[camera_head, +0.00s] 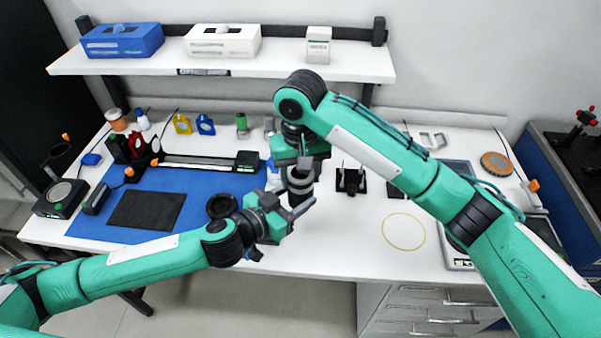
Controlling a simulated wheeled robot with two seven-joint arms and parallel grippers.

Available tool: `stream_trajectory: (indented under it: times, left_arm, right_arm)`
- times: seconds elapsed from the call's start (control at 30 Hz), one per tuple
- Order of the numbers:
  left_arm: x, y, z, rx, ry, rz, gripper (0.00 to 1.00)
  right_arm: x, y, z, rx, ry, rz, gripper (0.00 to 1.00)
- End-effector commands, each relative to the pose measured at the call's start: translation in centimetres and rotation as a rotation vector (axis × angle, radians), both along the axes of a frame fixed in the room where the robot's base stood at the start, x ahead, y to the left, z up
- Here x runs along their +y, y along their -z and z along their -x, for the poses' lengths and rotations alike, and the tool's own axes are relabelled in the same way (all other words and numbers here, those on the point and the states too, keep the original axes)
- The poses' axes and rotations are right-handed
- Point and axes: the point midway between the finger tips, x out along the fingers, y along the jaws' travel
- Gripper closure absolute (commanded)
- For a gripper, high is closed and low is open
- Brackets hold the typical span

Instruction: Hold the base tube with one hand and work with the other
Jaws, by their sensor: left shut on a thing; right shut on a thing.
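A dark upright tube (301,197), which I take as the base tube, stands in front of the blue mat's right edge. My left gripper (301,208) reaches it from the left and is shut on its lower part. A grey ringed part (301,178) sits directly above the dark tube, in line with it. My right gripper (300,163) comes down from above and is shut on the top of this part. The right gripper hides the upper end, and the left fingers partly cover the lower end. I cannot tell whether the two parts are joined.
A blue mat (205,185) with a black pad (147,210) lies to the left. A black stand (350,180) is close on the right. A yellow ring (403,231) lies on the white table. Small bottles and clips line the back, below a shelf (270,66) with boxes.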

Motion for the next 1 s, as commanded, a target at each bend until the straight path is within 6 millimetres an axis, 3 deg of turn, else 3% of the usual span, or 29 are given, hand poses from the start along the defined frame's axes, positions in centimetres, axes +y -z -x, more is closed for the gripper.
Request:
stream_trajectory:
  times: [0.1, 0.27, 0.3, 0.4, 0.77, 1.0]
  left_arm:
    - [-0.2, -0.1, 0.2, -0.001, 0.006, 0.002, 1.0]
    - [-0.2, -0.1, 0.2, -0.001, 0.007, 0.002, 1.0]
    - [-0.2, -0.1, 0.2, -0.001, 0.007, 0.002, 1.0]
    - [-0.2, -0.1, 0.2, -0.001, 0.006, 0.002, 1.0]
    - [-0.1, -0.1, 0.1, -0.001, 0.003, 0.002, 1.0]
    - [-0.1, -0.1, 0.0, -0.001, 0.002, 0.002, 1.0]
  right_arm:
    - [0.0, 0.0, -0.1, -0.001, 0.163, -0.001, 0.76]
    - [0.0, 0.0, -0.1, -0.002, 0.172, -0.002, 0.76]
    - [0.0, -0.1, -0.1, -0.002, 0.172, -0.002, 0.42]
    - [0.0, 0.0, -0.1, -0.002, 0.171, -0.002, 0.23]
    - [0.0, -0.3, -0.1, -0.003, 0.168, -0.001, 0.23]
    - [0.0, -3.3, -0.2, -0.006, 0.167, 0.0, 0.23]
